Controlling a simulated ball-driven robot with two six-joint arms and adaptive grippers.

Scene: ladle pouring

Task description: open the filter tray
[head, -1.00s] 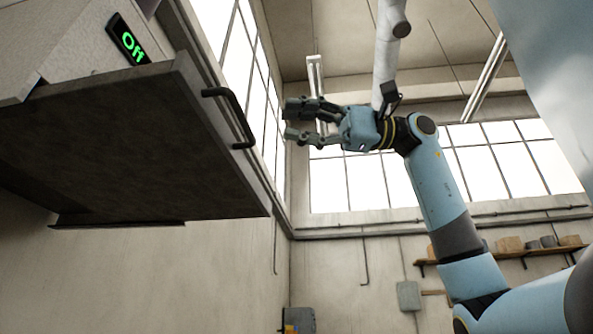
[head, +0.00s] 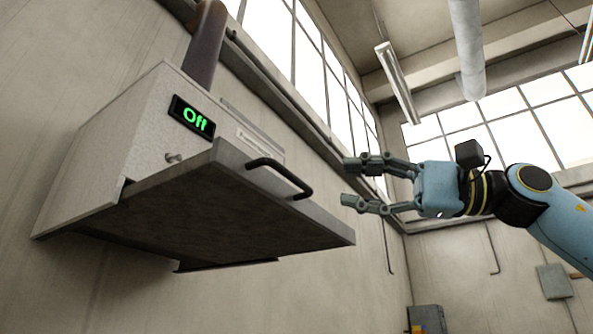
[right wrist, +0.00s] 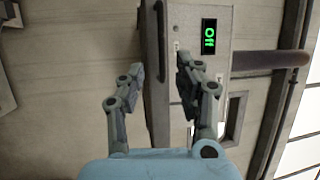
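The filter tray (head: 240,208) is a dark, flat slab sticking out from the lower front of a pale hood box (head: 150,130), seen from below in the head view. A black bar handle (head: 281,174) is on its front edge. My right gripper (head: 350,184) is open and empty, to the right of the handle and apart from it in the picture. The right wrist view shows the spread fingers (right wrist: 160,68) with the tray's front edge and dark handle (right wrist: 162,35) beyond and between them. My left gripper is not in view.
A dark pipe (head: 205,45) rises from the hood. Windows line the walls. The space around my right gripper looks clear.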

